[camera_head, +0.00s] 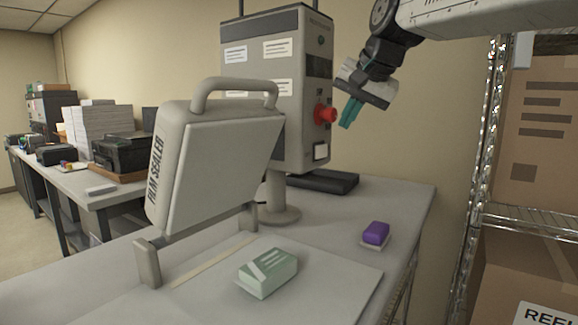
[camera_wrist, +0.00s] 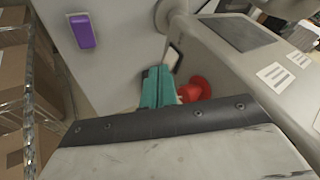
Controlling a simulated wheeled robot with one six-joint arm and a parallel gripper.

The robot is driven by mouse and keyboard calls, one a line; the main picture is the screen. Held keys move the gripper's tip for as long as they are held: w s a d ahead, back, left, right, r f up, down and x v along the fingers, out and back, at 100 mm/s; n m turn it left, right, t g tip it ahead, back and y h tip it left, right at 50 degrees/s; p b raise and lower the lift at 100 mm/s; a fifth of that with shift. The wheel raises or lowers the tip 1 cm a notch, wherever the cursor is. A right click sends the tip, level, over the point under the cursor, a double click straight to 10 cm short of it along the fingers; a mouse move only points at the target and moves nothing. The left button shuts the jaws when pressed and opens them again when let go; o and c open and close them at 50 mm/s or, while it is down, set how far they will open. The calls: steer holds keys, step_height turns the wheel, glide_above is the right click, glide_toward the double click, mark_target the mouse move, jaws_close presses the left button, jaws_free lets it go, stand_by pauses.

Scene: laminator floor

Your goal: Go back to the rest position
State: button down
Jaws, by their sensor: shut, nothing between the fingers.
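My gripper (camera_head: 349,112) hangs in the air at the upper right of the head view, in front of the control box and close to its red button (camera_head: 325,113). Its teal fingers are together with nothing between them. In the wrist view the closed fingers (camera_wrist: 157,87) point down towards the table, and the red button (camera_wrist: 194,90) shows just to their right. The control box (camera_head: 290,60) stands on a round post at the back of the table. The sealer (camera_head: 215,165) has its lid raised.
A pale green box (camera_head: 267,272) lies in front of the sealer. A purple block (camera_head: 375,233) sits on the table's right side. A wire shelf (camera_head: 530,221) with cartons (camera_head: 545,120) stands close on the right. A black printer (camera_head: 130,153) is on a far table at left.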

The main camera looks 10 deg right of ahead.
steer(key=s+d+f+n+g+h, duration=0.1)
steer(key=s+d+f+n+g, duration=0.1)
steer(key=s+f, duration=1.1)
steer(key=s+d+f+n+g+h, duration=0.1)
steer(key=s+d+f+n+g, duration=0.1)
steer(key=s+f, duration=1.2)
steer(key=s+n+g, duration=0.1)
steer(key=s, duration=0.5)
